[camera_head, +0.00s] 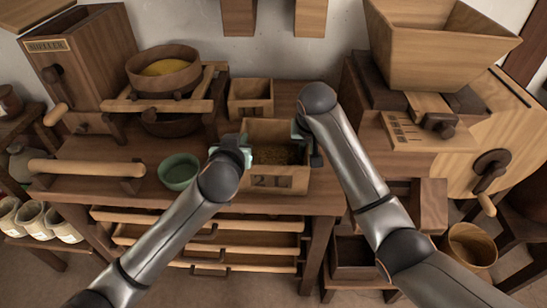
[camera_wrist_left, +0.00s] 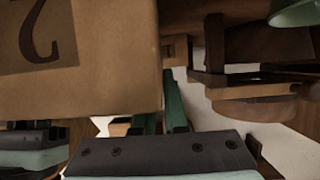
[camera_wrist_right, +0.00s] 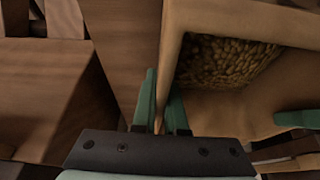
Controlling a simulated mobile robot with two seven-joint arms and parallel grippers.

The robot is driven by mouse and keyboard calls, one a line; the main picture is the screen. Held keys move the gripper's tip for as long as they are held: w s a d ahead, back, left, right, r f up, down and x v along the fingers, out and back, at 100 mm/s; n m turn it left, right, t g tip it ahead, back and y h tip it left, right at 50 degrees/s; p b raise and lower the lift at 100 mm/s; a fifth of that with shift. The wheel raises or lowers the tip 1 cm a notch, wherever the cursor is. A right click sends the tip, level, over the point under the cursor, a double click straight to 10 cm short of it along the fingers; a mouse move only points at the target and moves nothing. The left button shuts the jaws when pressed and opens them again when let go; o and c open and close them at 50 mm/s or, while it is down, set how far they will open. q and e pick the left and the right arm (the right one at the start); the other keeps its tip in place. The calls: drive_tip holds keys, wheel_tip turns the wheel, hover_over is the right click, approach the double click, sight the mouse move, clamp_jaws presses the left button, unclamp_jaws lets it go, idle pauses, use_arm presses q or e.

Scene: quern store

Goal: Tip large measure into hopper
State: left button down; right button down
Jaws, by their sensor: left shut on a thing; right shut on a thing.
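The large measure (camera_head: 270,183) is an open wooden box marked "2 L" at the middle of the bench front, upright, with grain (camera_wrist_right: 225,62) inside. My left gripper (camera_head: 245,155) is shut on its left wall, and my right gripper (camera_head: 307,145) is shut on its right wall. In the left wrist view the measure (camera_wrist_left: 90,85) fills the upper left, beside the green fingers. In the right wrist view the fingers (camera_wrist_right: 162,115) straddle the wall. I cannot tell whether the base touches the bench. The wooden hopper (camera_head: 430,50) flares open on the mill at upper right.
A smaller wooden box (camera_head: 250,97) stands behind the measure. A green bowl (camera_head: 179,170) sits to its left on the bench. A sieve (camera_head: 163,72) with yellow meal rests on a rack at the back left. The mill's crank (camera_head: 490,172) sticks out at the right.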

use_arm(q)
drive_tip(key=shift+r, duration=0.15)
use_arm(e)
drive_tip(key=shift+r, duration=0.2)
